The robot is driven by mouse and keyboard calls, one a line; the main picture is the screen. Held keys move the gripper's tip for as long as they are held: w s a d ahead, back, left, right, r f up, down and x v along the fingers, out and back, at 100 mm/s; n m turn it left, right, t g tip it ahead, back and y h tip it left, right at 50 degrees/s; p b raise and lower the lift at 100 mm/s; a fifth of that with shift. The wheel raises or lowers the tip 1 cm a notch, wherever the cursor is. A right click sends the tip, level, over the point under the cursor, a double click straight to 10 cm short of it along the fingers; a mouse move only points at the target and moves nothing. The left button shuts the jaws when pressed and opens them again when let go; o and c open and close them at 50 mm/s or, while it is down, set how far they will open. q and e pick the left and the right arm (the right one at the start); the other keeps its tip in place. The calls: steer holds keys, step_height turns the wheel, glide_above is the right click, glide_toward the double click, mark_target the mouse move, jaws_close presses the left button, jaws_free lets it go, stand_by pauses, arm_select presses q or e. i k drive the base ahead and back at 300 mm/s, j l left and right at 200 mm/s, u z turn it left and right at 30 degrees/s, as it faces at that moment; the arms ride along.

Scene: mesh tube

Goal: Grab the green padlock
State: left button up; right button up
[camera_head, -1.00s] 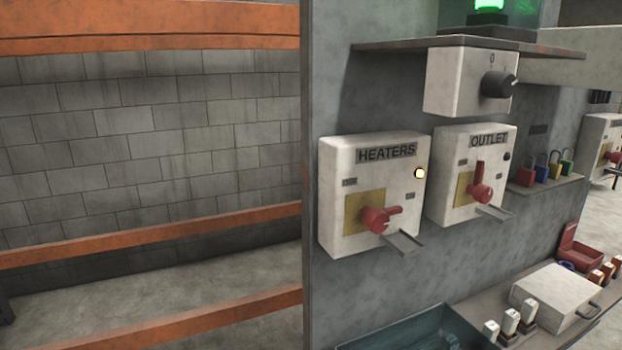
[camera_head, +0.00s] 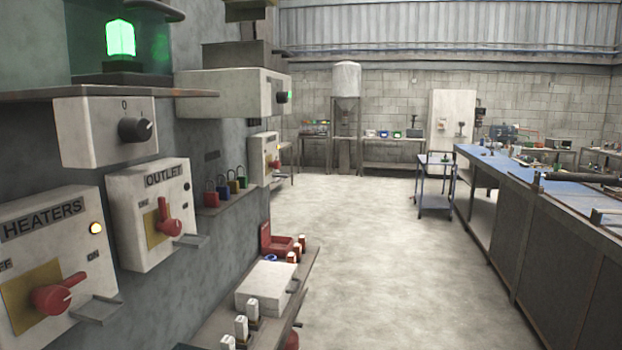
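The small green padlock (camera_head: 243,182) sits upright with its shackle up at the right end of a row on a narrow wall shelf (camera_head: 225,202). To its left in the row are a yellow padlock (camera_head: 234,186), a blue padlock (camera_head: 223,191) and a red padlock (camera_head: 211,199). The row is left of the picture's middle, just right of the OUTLET box (camera_head: 150,215). Neither of my grippers shows in the head view.
The HEATERS box (camera_head: 45,265) has a red handle and a protruding bracket. Below the padlocks, a lower shelf (camera_head: 225,325) holds a white case (camera_head: 266,285), a red box (camera_head: 275,240) and several small tagged items. Open floor (camera_head: 370,250) lies right, before a long blue-topped bench (camera_head: 560,195).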

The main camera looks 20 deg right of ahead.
mark_target(243, 180)
steer(key=z, duration=0.2)
steer(key=u, duration=0.6)
steer(key=i+l+u, duration=0.15)
steer(key=u, duration=0.3)
steer(key=l+u, duration=0.35)
steer(key=u, duration=0.15)
steer(key=i+l+u, duration=0.1)
steer(key=l+u, duration=0.6)
steer(key=u, duration=0.25)
steer(key=k+l+u, duration=0.1)
steer(key=l, duration=0.35)
steer(key=k+l+u, duration=0.1)
steer(key=l, duration=0.35)
steer(key=k+l+u, duration=0.1)
steer(key=l, duration=0.35)
steer(key=k+l+u, duration=0.1)
steer(key=l, duration=0.3)
steer(key=k+l+u, duration=0.1)
steer(key=l, duration=0.3)
steer(key=k+l+u, duration=0.1)
steer(key=l, duration=0.3)
steer(key=k+l+u, duration=0.15)
steer(key=l, duration=0.25)
steer(key=k, duration=0.15)
